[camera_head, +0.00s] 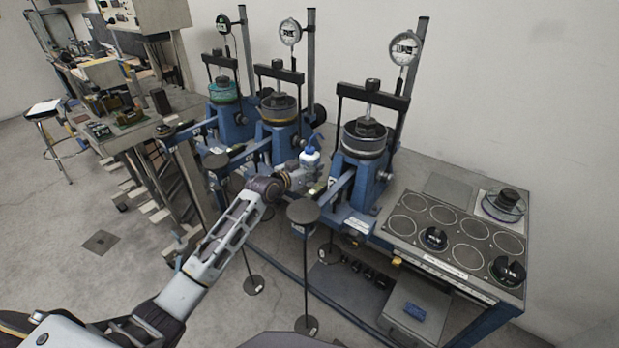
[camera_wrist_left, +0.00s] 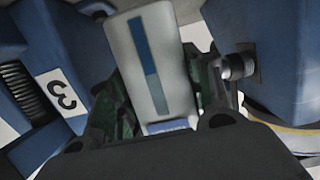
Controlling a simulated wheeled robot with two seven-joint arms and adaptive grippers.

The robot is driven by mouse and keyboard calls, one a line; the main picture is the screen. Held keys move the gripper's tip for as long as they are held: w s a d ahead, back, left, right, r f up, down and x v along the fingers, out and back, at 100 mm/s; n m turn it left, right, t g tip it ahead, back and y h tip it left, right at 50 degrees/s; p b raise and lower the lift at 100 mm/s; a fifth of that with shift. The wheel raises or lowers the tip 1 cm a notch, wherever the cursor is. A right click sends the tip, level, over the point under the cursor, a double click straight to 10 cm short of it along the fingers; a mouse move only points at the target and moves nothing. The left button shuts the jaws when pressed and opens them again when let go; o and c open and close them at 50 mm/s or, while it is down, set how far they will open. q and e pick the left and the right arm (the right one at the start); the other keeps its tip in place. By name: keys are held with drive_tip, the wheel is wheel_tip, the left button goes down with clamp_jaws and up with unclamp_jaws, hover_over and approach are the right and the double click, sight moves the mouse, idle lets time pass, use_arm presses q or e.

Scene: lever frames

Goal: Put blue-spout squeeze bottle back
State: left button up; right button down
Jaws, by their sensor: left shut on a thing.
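The squeeze bottle (camera_head: 310,157) is white with a blue spout and shows between two blue lever frames in the head view. My left gripper (camera_head: 305,178) is shut on it. In the left wrist view the bottle's white body (camera_wrist_left: 152,60), with a blue strip on it, lies between the two dark green fingers of my left gripper (camera_wrist_left: 165,100). The bottle's base and what is under it are hidden by the gripper. My right gripper is not in view.
Blue lever frames with dial gauges (camera_head: 290,32) stand close on both sides of the bottle. A round dark pad on a stand (camera_head: 302,211) is in front. A panel with round recesses (camera_head: 457,236) lies to the right. A cluttered bench (camera_head: 130,125) stands at left.

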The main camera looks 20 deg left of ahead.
use_arm(q)
drive_tip(key=shift+f, duration=0.2)
wheel_tip(320, 180, down, 3)
drive_tip(key=shift+r, duration=0.2)
drive_tip(key=shift+f, duration=0.35)
drive_tip(key=o, duration=0.4)
drive_tip(key=shift+f, duration=0.15)
drive_tip(key=o, duration=0.4)
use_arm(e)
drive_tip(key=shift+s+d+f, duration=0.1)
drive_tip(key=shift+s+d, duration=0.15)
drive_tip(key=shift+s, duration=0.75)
